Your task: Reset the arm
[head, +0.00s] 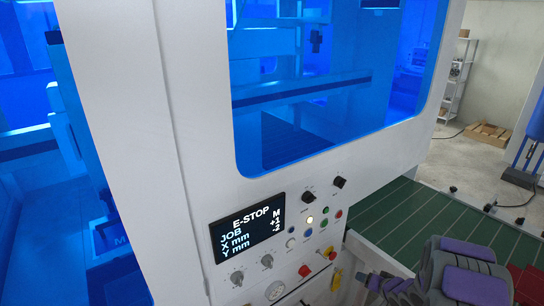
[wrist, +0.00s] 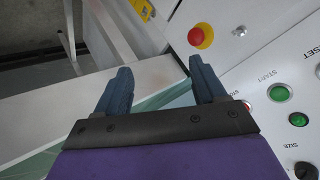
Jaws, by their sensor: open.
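My gripper (wrist: 158,74) is open and empty in the wrist view, with its two dark blue fingers apart. It is beside the machine's control panel and touches no control that I can see. My arm (head: 468,270), grey with purple pads, is at the lower right of the head view. The gripper's fingers cannot be made out there.
The white machine's display (head: 247,235) reads E-STOP. A red stop button (wrist: 196,36) on yellow is above the fingers. A green button (wrist: 279,93) is to their right. A green-topped table (head: 395,222) extends right of the machine. Shelves (head: 458,75) stand behind.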

